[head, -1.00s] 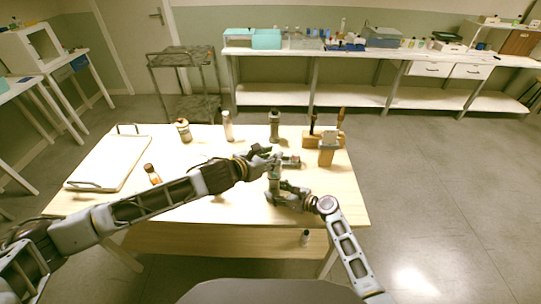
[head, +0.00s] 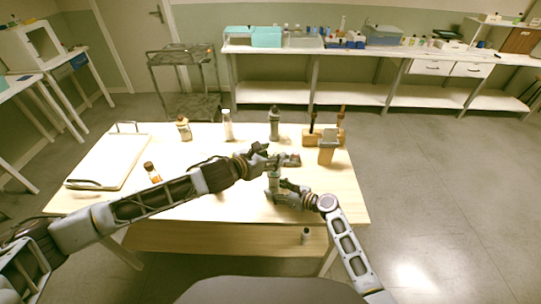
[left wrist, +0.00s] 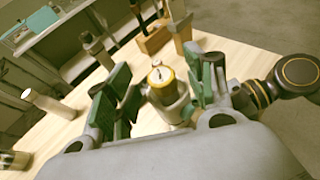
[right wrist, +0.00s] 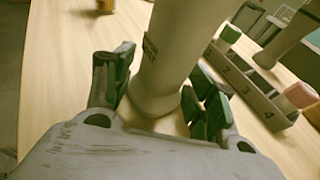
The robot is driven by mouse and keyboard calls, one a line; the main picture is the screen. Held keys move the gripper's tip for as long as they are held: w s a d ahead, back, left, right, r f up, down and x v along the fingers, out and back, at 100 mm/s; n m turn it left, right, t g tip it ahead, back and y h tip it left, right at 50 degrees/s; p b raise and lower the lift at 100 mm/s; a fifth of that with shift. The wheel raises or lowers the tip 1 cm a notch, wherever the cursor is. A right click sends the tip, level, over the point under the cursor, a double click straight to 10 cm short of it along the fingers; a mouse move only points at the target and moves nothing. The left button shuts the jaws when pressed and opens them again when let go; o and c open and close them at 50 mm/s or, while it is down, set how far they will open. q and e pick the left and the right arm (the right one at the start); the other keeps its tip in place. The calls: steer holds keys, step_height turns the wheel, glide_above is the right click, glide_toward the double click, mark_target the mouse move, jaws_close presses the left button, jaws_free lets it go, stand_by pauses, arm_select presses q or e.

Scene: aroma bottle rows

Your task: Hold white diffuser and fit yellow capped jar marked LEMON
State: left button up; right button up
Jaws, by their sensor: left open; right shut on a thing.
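The white diffuser (head: 273,182) stands upright near the table's right front, with my right gripper (head: 280,190) shut around its lower body. In the right wrist view it is a pale cylinder (right wrist: 162,60) between the fingers, with a small dark label. My left gripper (head: 272,158) is open just above the diffuser. In the left wrist view a yellow-rimmed round piece (left wrist: 160,77) with a thin dark stem sits at the top of the grey-white body, between the spread fingers. Whether this is the LEMON jar I cannot tell; no such marking is readable.
A numbered rack (right wrist: 252,90) with coloured caps stands close beside the diffuser. Bottles (head: 227,125) and a wooden tool block (head: 318,137) line the table's back. An amber bottle (head: 152,171) and a white tray (head: 108,160) are at left.

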arm_select(q)
steer(key=shift+r, duration=0.1)
stand_by(0.4)
step_height(320, 180, up, 7)
stand_by(1.3)
arm_select(e)
steer(key=o, duration=0.9)
steer(key=shift+c, duration=0.2)
steer(key=shift+d, duration=0.1)
steer(key=shift+v, duration=5.95)
steer(key=shift+s, duration=0.1)
